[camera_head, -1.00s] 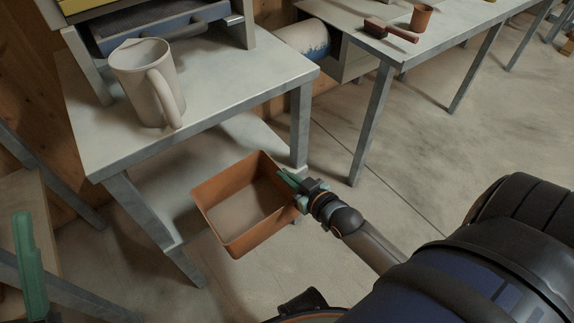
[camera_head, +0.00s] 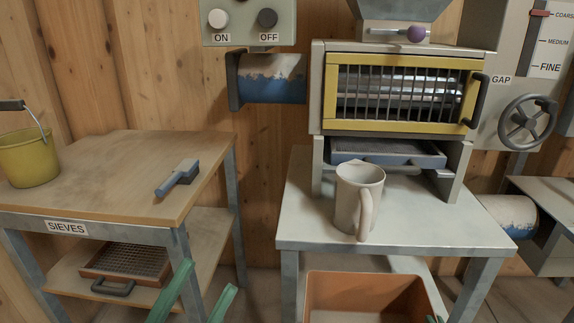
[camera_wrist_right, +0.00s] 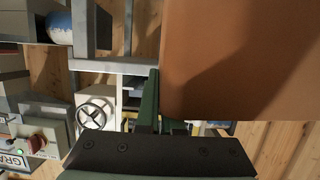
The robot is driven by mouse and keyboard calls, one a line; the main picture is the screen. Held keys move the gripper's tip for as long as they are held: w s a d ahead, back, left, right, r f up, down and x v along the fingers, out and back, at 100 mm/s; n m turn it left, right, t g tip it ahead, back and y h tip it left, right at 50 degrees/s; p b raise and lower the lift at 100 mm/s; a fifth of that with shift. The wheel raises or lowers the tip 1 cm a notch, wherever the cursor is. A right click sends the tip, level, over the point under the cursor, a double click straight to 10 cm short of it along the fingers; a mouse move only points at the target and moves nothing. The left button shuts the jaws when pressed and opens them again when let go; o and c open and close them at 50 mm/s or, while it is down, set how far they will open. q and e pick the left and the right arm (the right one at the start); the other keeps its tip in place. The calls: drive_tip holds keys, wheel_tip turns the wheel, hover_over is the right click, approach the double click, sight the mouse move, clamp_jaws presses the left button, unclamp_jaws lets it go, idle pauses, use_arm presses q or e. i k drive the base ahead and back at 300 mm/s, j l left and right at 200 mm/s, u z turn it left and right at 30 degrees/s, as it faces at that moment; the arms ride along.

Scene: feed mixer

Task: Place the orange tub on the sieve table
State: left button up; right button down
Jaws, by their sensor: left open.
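The orange tub (camera_head: 350,292) is upright at the bottom of the head view, in front of the grey table, its lower part cut off by the frame. My right gripper is shut on the tub's right wall; only a bit of green finger (camera_head: 434,319) shows in the head view. In the right wrist view a dark green finger (camera_wrist_right: 149,98) lies against the tub's orange wall (camera_wrist_right: 240,60). The sieve table (camera_head: 110,165), labelled SIEVES, stands at the left with a wooden top. My left gripper (camera_head: 196,296) is open and empty in front of it.
A beige jug (camera_head: 357,198) stands on the grey table (camera_head: 455,220) below the mill.

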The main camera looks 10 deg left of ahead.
sight(123, 160)
drive_tip(key=k+j+u, duration=0.2)
drive_tip(key=k, duration=0.4)
drive_tip(key=i+j+u, duration=0.1)
drive_tip(key=u, duration=1)
drive_tip(key=i+j, duration=0.55)
drive_tip(key=i, duration=0.3)
